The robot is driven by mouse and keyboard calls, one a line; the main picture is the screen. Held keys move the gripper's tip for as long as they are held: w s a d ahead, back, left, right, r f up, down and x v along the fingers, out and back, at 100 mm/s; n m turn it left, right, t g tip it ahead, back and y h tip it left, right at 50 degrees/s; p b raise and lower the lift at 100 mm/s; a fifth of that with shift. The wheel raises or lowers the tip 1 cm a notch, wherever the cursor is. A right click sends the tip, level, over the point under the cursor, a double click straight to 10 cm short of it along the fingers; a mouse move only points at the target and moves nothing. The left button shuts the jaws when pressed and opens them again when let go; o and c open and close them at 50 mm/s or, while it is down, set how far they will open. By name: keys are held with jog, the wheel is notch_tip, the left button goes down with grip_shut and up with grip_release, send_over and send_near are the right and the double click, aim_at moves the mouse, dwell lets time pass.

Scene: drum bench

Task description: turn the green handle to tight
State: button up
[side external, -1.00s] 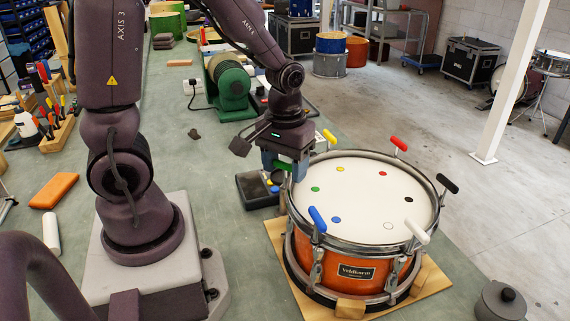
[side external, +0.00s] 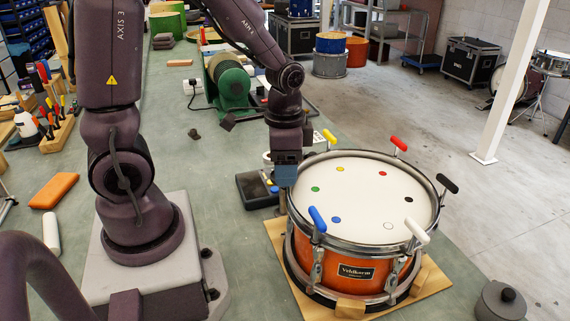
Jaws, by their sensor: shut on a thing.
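The orange drum (side external: 340,258) stands on a wooden board, with a white head (side external: 375,200) carrying coloured dots. The green dot (side external: 315,189) lies near the left rim. My gripper (side external: 286,178) is at the drum's left rim, beside that dot. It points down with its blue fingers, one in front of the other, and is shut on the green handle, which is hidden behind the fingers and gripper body. Other handles stand round the rim: blue (side external: 317,219), white (side external: 417,231), black (side external: 447,183), red (side external: 399,145) and yellow (side external: 329,137).
A dark tray (side external: 252,190) lies just left of the gripper. A green motor-like machine (side external: 229,82) stands behind on the bench. The space above the drum head is clear.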

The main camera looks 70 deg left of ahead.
jog(key=m, duration=1.3)
jog(key=shift+m, duration=0.3)
dwell(0.4)
jog(key=o, duration=0.9)
notch_tip(320, 180, up, 13)
jog(key=shift+r, duration=0.1)
